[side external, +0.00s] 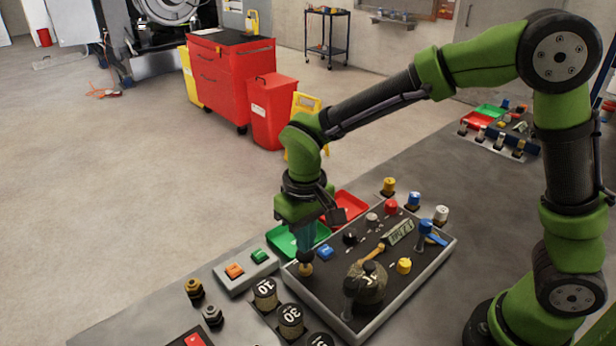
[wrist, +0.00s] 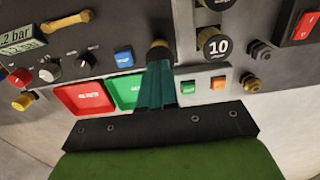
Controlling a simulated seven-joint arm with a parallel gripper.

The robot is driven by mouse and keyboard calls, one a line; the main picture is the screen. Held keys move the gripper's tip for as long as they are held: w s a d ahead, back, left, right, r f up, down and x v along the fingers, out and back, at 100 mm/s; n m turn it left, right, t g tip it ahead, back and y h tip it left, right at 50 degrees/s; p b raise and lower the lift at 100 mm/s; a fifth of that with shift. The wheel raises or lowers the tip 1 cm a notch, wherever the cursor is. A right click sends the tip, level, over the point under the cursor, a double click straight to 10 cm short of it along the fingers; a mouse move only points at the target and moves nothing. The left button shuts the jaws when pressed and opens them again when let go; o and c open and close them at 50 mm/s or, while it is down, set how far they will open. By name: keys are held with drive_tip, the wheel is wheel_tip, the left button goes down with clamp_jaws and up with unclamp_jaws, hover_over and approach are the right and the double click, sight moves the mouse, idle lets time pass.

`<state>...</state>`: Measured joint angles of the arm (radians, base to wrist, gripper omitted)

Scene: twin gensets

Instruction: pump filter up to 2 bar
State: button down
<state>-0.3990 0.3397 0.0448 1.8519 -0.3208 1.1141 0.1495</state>
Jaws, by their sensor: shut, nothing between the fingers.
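A dark control panel (side external: 330,322) with a pale rim lies under my gripper (side external: 305,258). The gripper points down with its fingers shut and empty, tips at a brass-coloured plunger cap (side external: 305,269). In the wrist view the teal fingers (wrist: 157,72) cover most of the cap (wrist: 158,44); whether they touch or press it I cannot tell. A small display (wrist: 24,36) at the left edge shows two lines; the upper reads ".2 bar", cut off by the frame, and the lower is partly hidden. The display (side external: 398,233) is unreadable in the side view.
A blue button (side external: 325,252) is close beside the fingers. A green tray (side external: 283,243) and red tray (side external: 350,206) lie behind. A grey box with orange and green buttons (side external: 247,271) stands left; numbered weights (side external: 265,294) stand in front. A rounded olive part (side external: 370,283) rises right.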

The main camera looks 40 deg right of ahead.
drive_tip(key=shift+f, duration=0.15)
drive_tip(key=shift+f, duration=1.45)
drive_tip(key=shift+r, duration=1.65)
drive_tip(key=shift+f, duration=0.15)
drive_tip(key=shift+r, duration=1.95)
drive_tip(key=shift+w, duration=0.1)
drive_tip(key=s+d+r+m+t+y, duration=0.2)
drive_tip(key=s+d+r+m+t, duration=0.2)
drive_tip(key=s+d+r+t, duration=0.3)
drive_tip(key=s+d+r, duration=0.2)
drive_tip(key=s+d, duration=0.3)
drive_tip(key=d, duration=0.1)
drive_tip(key=shift+s+d+r, duration=0.3)
drive_tip(key=shift+r, duration=0.05)
